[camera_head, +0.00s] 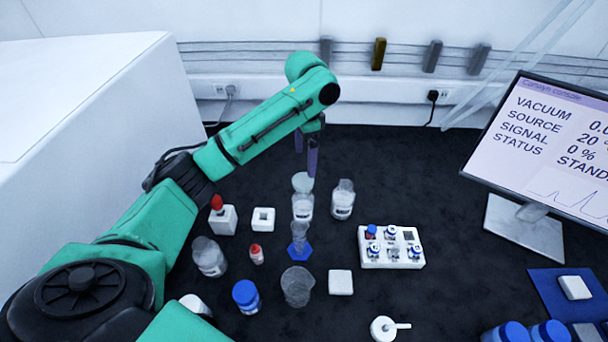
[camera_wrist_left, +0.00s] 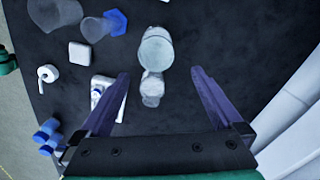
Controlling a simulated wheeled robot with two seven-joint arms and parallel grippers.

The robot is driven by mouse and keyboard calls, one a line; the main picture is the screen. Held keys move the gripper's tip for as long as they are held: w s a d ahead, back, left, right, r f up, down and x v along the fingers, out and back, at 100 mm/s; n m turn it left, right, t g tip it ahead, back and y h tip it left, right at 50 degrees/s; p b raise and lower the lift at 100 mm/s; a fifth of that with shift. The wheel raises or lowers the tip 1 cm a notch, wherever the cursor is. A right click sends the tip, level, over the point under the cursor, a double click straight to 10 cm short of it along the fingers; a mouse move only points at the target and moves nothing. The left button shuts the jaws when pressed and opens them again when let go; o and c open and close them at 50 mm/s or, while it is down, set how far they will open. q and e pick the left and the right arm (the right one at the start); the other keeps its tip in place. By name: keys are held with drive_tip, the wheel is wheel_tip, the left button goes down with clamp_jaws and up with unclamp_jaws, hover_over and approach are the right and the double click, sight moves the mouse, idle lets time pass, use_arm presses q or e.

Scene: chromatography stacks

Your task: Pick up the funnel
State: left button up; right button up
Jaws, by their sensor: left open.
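What looks like the funnel (camera_head: 302,181) is a pale, round-mouthed piece at the top of a clear labelled bottle (camera_head: 302,208), near the middle of the head view. In the left wrist view the funnel (camera_wrist_left: 157,46) shows as a pale round shape beyond the fingertips. My left gripper (camera_head: 306,156) is open and empty, with its purple fingers pointing down just above and behind the funnel. In the left wrist view the left gripper (camera_wrist_left: 161,73) has its fingers spread, with a second clear bottle (camera_wrist_left: 152,89) seen between them. My right gripper does not show.
The second bottle (camera_head: 343,199) stands close to the right. A cylinder with a blue hexagonal base (camera_head: 300,251) and a beaker (camera_head: 297,286) stand in front. A white vial rack (camera_head: 378,262) is to the right, a monitor (camera_head: 545,140) beyond it. Dark tabletop is clear behind.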

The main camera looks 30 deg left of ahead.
sight(304, 180)
use_arm(q)
drive_tip(key=f, duration=0.2)
drive_tip(key=s+f+p, duration=0.1)
drive_tip(key=f, duration=0.2)
drive_tip(key=shift+s+d+f, duration=0.2)
drive_tip(key=shift+d+f, duration=0.05)
drive_tip(key=shift+f, duration=0.05)
drive_tip(key=f, duration=0.2)
drive_tip(key=f+p, duration=0.1)
drive_tip(key=f, duration=0.1)
drive_tip(key=f+p, duration=0.1)
drive_tip(key=shift+w+a+f, duration=0.2)
drive_tip(key=shift+w+f, duration=0.2)
drive_tip(key=shift+f, duration=0.45)
drive_tip(key=c, duration=1.3)
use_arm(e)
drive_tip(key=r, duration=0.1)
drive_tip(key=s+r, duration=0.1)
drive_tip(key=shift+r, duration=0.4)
